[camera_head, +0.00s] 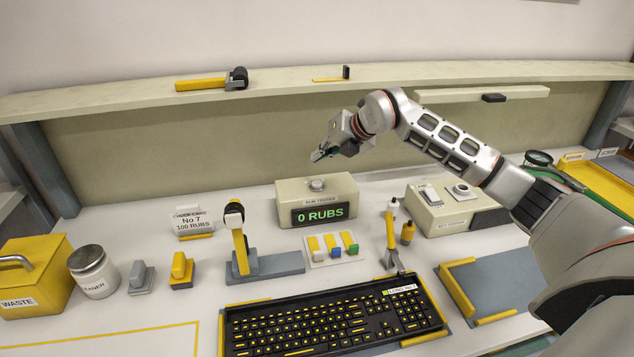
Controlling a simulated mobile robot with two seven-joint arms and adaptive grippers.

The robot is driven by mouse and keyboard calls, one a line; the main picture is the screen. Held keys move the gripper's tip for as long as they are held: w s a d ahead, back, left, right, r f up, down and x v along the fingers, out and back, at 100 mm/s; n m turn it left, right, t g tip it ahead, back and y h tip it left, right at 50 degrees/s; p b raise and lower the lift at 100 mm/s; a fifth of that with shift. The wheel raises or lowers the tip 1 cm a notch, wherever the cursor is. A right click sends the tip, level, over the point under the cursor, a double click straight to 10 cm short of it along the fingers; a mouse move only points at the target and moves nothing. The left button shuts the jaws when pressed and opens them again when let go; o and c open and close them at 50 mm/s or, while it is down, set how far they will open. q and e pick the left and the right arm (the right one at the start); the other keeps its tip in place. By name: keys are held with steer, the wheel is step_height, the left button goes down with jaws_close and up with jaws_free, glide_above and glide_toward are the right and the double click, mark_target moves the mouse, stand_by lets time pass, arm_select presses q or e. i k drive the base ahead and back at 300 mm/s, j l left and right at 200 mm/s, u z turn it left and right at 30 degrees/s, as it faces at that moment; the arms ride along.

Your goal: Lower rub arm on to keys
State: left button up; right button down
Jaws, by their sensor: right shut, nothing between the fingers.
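The black keyboard (318,327) with yellow-marked keys lies at the front of the bench. The rub arm (240,246) appears to be the yellow arm with a dark, round head. It stands raised on a grey base (276,264) behind the keyboard, its head clear of the keys. My right gripper (318,156) is shut and empty. In the picture it is above the beige counter box, up and to the right of the rub arm, touching nothing that I can see. My left gripper is not in view.
The counter box (344,191) reads "0 RUBS". A card (189,222) reads "No 7 100 RUBS". Small coloured blocks (334,246) and a yellow-handled tool (390,243) stand behind the keyboard. A waste bin (40,280) and jar (93,272) are at left.

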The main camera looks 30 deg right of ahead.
mark_target(234, 214)
steer(key=k, duration=1)
